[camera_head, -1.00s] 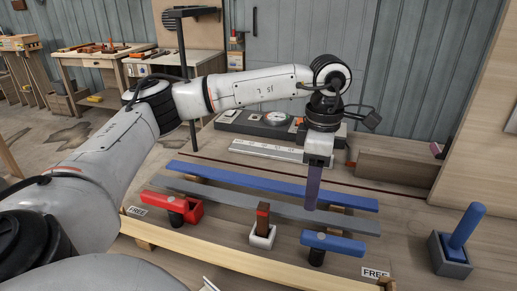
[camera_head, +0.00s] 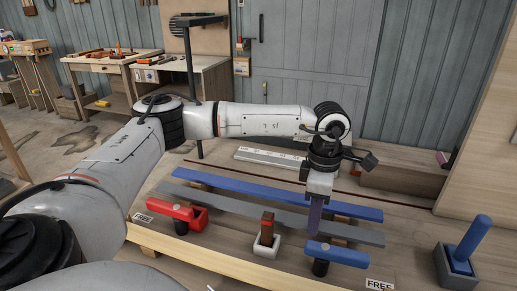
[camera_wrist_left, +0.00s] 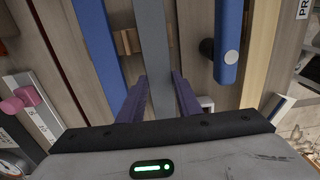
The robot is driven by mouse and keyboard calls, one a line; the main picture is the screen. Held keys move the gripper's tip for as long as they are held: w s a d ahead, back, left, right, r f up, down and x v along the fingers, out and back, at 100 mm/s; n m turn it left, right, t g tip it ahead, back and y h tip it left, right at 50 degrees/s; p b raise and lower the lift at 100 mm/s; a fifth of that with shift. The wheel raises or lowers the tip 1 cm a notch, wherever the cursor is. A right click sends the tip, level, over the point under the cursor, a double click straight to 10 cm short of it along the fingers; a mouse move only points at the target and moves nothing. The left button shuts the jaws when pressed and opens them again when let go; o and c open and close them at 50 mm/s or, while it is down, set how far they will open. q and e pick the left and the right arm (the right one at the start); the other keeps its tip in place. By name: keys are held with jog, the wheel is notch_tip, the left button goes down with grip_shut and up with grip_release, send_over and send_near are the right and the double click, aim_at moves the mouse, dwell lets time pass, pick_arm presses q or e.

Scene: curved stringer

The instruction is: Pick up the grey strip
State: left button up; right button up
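The grey strip (camera_head: 235,207) is a long, slightly curved bar lying across the bench from left to right. A similar blue strip (camera_head: 255,190) lies just behind it. My left gripper (camera_head: 314,232) points down over the right half of the grey strip. In the left wrist view the left gripper (camera_wrist_left: 160,76) is open, with one purple finger on each side of the grey strip (camera_wrist_left: 152,35). The strip runs between the fingers, and contact is not visible. My right gripper is not in view.
A blue T-shaped piece (camera_head: 337,254) stands close in front of the gripper. A red one (camera_head: 177,211) stands at the left. A brown block in a white holder (camera_head: 266,238) is between them. A blue peg (camera_head: 472,236) stands in a grey holder (camera_head: 453,265) at the right.

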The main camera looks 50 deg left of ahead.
pick_arm(q)
jog(key=c, duration=0.4)
jog(key=shift+r, duration=0.1)
